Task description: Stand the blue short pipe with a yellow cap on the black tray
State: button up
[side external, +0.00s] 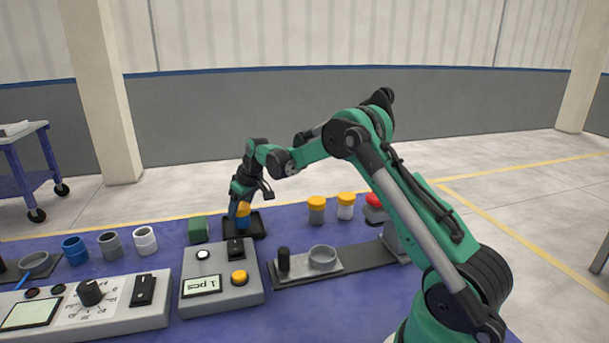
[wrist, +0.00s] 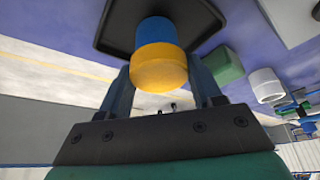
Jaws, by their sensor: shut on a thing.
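The blue short pipe (wrist: 159,32) with its yellow cap (wrist: 159,68) is between the two fingers of my gripper (wrist: 160,95) in the wrist view. My gripper is shut on it at the capped end. In the side view the pipe (side external: 243,223) is upright with the yellow cap (side external: 243,208) on top, at my gripper (side external: 241,205). The black tray (side external: 258,225) is right under the pipe, and its rim also shows behind the pipe in the wrist view (wrist: 104,22). I cannot tell whether the pipe's lower end touches the tray.
A green block (side external: 198,230) stands just left of the tray. A grey control box (side external: 222,290) is in front. Uncapped blue, grey and white pipes (side external: 110,246) stand at the left.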

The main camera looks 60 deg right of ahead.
jog(key=shift+f, duration=0.3)
jog(key=shift+f, duration=0.15)
jog(key=o, duration=1.3)
jog(key=shift+c, duration=0.2)
jog(key=v, duration=1.2)
jog(key=s+a+r+t, duration=0.1)
jog(key=s+a+r, duration=0.15)
jog(key=a, duration=0.25)
jog(key=s+a+r, duration=0.1)
jog(key=s+a, duration=0.3)
jog(key=a, duration=0.2)
jog(key=s+a+f+t, duration=0.1)
jog(key=s+a+f, duration=0.3)
jog(key=s+a, duration=0.3)
jog(key=shift+s+a+t, duration=0.2)
jog(key=shift+s+t, duration=0.1)
jog(key=shift+s, duration=0.7)
